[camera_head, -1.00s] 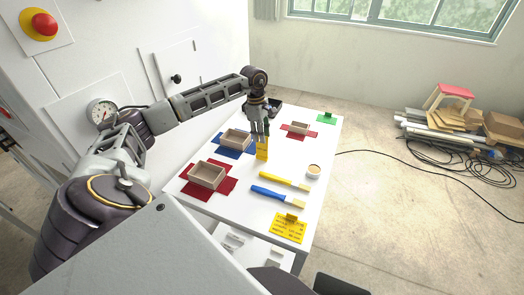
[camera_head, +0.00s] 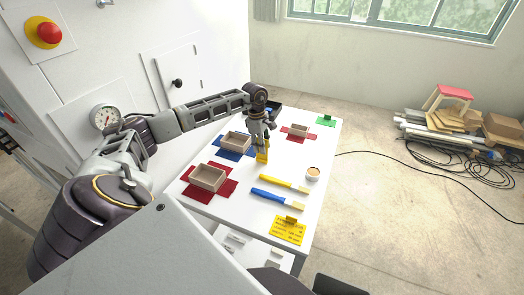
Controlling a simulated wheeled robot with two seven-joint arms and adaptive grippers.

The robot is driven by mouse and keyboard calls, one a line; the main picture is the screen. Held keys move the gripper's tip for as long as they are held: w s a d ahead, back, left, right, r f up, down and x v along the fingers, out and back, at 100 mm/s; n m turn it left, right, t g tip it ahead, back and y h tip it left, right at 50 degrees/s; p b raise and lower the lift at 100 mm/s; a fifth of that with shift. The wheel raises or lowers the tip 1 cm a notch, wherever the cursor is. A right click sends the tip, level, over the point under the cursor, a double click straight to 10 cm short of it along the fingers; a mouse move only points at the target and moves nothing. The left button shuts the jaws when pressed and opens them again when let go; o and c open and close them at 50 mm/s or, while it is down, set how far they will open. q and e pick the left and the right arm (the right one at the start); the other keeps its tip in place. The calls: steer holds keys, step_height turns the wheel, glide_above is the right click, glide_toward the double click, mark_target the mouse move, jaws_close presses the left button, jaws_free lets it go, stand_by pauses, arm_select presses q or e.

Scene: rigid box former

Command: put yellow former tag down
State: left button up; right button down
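The yellow former tag (camera_head: 262,158) is upright at the middle of the white table, its lower end at or very near the table top; I cannot tell whether it touches. My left gripper (camera_head: 262,148) points down over it and appears shut on its upper part, which the fingers partly hide. Another yellow tag with printed lines and a clip (camera_head: 287,231) lies at the table's near end. My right gripper is not in view.
Box trays on blue (camera_head: 236,141) and red (camera_head: 208,179) blanks stand left of the tag, another on red (camera_head: 299,131) behind right. A green tag (camera_head: 326,121) is at the far corner.

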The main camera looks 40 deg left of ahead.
arm_select(q)
steer(key=shift+d+f, duration=0.1)
steer(key=shift+f, duration=0.9)
jaws_close()
